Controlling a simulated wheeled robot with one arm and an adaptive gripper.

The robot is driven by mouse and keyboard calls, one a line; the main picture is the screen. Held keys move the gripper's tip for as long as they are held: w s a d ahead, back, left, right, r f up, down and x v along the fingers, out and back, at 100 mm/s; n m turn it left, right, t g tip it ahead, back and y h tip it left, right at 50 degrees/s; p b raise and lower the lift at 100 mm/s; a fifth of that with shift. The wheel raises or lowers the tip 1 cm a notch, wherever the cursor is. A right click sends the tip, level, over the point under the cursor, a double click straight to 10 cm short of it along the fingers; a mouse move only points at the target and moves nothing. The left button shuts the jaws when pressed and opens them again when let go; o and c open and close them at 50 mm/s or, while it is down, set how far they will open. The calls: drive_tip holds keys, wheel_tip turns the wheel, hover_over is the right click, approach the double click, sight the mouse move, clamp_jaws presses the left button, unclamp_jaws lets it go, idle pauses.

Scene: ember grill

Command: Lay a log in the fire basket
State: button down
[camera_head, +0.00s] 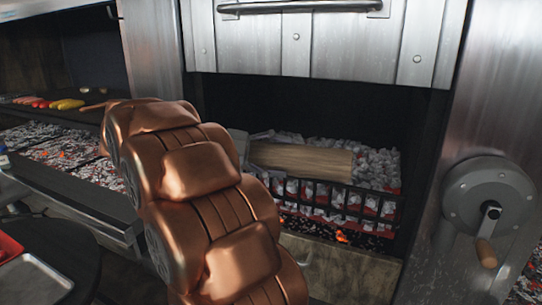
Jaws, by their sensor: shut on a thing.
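A pale split log (302,160) lies level across the grey and white coals in the fire basket (335,200), inside the dark firebox. My gripper (243,148) is at the log's left end, shut on it. Only a small grey part of the gripper shows, because my copper-coloured arm hides the rest. The log appears just above or resting on the coals; I cannot tell which. The basket's black front bars stand below the log, with red glow between them. The basket's left end is hidden behind my arm.
A steel hood with a handle bar (300,6) is above the firebox opening. A crank wheel (490,205) is on the right panel. At left are a grill bed of embers (65,150), food on a back ledge, and a dark round table with a metal tray (32,282).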

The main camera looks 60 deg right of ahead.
drive_tip(key=d, duration=0.5)
drive_tip(key=shift+w+d, duration=0.2)
drive_tip(key=shift+d, duration=0.2)
drive_tip(key=shift+w+d+f+p, duration=0.35)
drive_tip(key=shift+d+f+p, duration=0.6)
drive_tip(key=shift+d, duration=1.95)
drive_tip(key=shift+w+d+f+p, duration=0.3)
drive_tip(key=shift+d+f+p, duration=0.6)
drive_tip(key=shift+d, duration=2.05)
drive_tip(key=shift+w+d+f+p, duration=0.5)
drive_tip(key=shift+d+f, duration=0.75)
drive_tip(key=shift+d, duration=1.65)
drive_tip(key=shift+s, duration=0.15)
drive_tip(key=shift+c, duration=1.6)
unclamp_jaws()
drive_tip(key=shift+o, duration=1.1)
drive_tip(key=shift+f, duration=0.1)
